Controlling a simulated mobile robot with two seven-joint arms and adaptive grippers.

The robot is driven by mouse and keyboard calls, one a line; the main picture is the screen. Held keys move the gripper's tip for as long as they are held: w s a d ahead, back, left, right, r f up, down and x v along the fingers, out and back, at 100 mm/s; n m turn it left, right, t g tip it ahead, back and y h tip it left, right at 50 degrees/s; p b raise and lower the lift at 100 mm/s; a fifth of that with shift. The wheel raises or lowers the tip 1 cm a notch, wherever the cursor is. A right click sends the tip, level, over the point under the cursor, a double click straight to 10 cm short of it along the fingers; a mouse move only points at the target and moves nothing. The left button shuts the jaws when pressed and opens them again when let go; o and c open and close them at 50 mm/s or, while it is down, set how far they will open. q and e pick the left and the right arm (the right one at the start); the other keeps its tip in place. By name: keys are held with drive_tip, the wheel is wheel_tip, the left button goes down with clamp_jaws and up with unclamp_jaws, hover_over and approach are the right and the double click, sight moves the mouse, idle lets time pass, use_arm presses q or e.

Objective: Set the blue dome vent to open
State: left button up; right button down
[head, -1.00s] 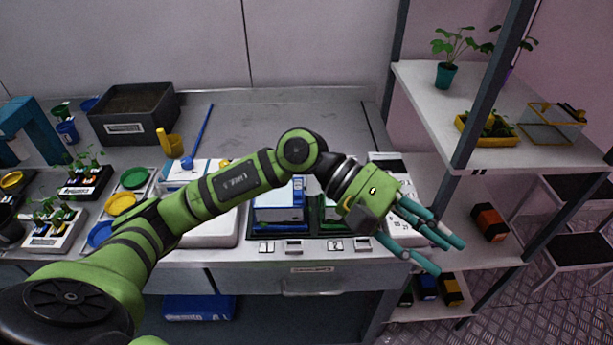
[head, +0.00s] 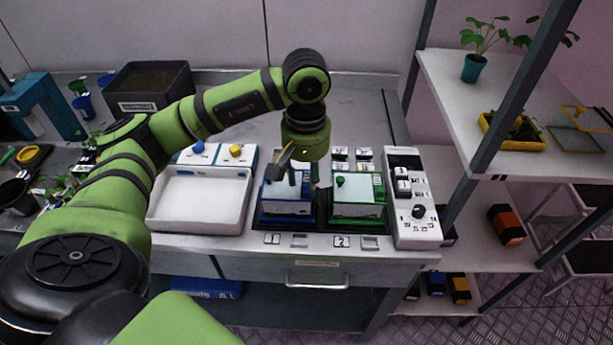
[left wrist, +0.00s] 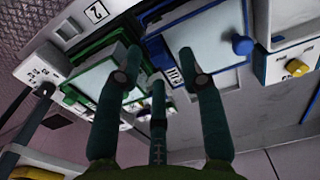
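The blue dome (head: 287,207) is a blue-framed box with a pale lid in the bench recess, partly hidden by my left gripper in the head view. In the left wrist view its pale lid (left wrist: 212,40) lies beyond the fingertips. A round blue knob (left wrist: 242,45) shows at the lid's right edge in that view, apart from the fingers. My left gripper (head: 297,180) points down over the blue dome. It also shows in the left wrist view (left wrist: 160,75), with its fingers spread and nothing between them. I cannot tell the vent's setting. My right gripper is not in view.
A green dome (head: 358,208) with a green knob stands right of the blue one. A white control box (head: 415,230) is farther right. A white tray (head: 198,226) lies left, with blue and yellow knobs behind it. A shelf post (head: 520,90) rises at the right.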

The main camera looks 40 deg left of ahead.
use_arm(q)
drive_tip(key=shift+f, duration=0.85)
clamp_jaws()
